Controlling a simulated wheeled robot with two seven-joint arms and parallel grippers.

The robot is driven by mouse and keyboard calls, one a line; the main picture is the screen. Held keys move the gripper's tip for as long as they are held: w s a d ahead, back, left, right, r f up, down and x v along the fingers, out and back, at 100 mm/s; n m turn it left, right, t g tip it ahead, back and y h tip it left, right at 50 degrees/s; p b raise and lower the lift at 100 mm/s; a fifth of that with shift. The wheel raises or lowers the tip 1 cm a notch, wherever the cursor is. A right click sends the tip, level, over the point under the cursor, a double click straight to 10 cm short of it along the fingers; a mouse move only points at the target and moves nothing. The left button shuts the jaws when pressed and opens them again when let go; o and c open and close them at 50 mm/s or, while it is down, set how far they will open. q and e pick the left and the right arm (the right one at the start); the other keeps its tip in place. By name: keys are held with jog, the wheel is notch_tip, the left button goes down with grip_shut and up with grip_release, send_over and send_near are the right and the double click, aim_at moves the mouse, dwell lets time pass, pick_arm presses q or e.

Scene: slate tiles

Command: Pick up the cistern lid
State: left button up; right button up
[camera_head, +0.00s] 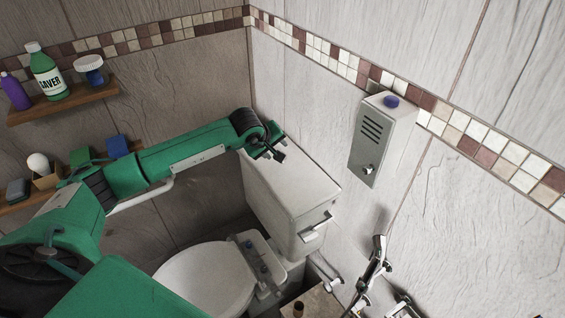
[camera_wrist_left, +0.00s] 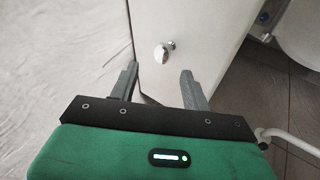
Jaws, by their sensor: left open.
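The white cistern lid (camera_head: 296,185) lies on top of the toilet cistern (camera_head: 276,212) in the corner. In the left wrist view the white lid surface (camera_wrist_left: 200,35) fills the upper middle, with a small shiny round knob (camera_wrist_left: 163,53) on it. My left gripper (camera_head: 275,151) is over the far left end of the lid in the head view. It is open and empty; in the wrist view its two fingers (camera_wrist_left: 160,72) stand apart, with the knob just beyond and between the tips. Whether the fingers touch the lid cannot be told. My right gripper is in no view.
A grey dispenser (camera_head: 381,140) hangs on the right wall above the cistern. The toilet seat (camera_head: 205,280) is below in front. Chrome fittings (camera_head: 375,262) stand at the lower right. Wooden shelves (camera_head: 65,100) with bottles and small items are on the left wall.

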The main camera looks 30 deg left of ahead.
aim_at(279, 166)
pick_arm(q)
jog(key=shift+w+f, duration=0.1)
jog(key=shift+f, duration=0.05)
jog(key=p+x, duration=0.3)
jog(key=x, duration=0.1)
jog(key=shift+s+d, duration=0.15)
jog(key=shift+s, duration=0.05)
jog(key=shift+w+f, duration=0.25)
jog(key=shift+f, duration=0.25)
grip_shut()
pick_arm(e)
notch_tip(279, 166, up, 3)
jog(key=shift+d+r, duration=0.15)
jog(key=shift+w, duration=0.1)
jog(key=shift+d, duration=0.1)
pick_arm(q)
jog(key=shift+w+r, duration=0.1)
jog(key=shift+r, duration=0.1)
